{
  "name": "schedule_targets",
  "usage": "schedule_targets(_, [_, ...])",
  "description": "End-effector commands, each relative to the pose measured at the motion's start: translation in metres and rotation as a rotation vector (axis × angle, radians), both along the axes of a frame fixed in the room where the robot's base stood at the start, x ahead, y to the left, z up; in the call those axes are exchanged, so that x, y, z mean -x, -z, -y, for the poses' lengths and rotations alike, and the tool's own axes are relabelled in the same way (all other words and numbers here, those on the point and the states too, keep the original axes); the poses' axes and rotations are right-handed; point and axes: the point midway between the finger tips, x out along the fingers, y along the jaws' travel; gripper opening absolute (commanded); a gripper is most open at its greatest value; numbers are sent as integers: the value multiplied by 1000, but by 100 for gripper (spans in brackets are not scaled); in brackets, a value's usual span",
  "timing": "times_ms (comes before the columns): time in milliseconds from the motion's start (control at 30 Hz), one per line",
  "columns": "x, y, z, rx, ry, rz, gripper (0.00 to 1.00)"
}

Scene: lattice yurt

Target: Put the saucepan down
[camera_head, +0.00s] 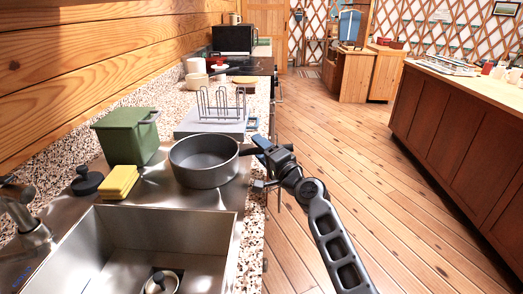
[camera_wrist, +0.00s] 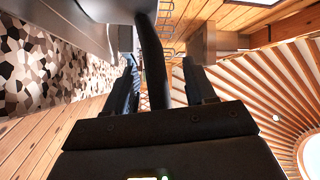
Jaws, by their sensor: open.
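The dark grey saucepan (camera_head: 204,163) sits upright on the steel surface just behind the sink basin, and looks empty. Its handle points right, over the counter's front edge, toward my gripper (camera_head: 259,163). In the wrist view the dark handle (camera_wrist: 152,62) runs between the two spread fingers of my gripper (camera_wrist: 160,80), with visible gaps beside it. My gripper is open around the handle, not clamped on it. In the head view the handle's end is partly hidden by the fingers.
A green canister (camera_head: 126,137), a yellow sponge (camera_head: 119,183) and a dark-knobbed item (camera_head: 87,181) stand left of the pan. A wire rack (camera_head: 221,104) is behind it. The sink (camera_head: 150,245) holds a lidded item. The wooden floor to the right is clear.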

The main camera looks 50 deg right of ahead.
Motion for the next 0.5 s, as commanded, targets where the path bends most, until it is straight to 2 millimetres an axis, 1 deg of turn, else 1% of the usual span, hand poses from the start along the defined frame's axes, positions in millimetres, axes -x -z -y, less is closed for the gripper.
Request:
schedule_targets(167, [23,6,-6,-1,2,-3,55])
schedule_targets(400, [71,11,-20,-1,2,-3,55])
schedule_targets(500, [88,12,-25,-1,1,-2,55])
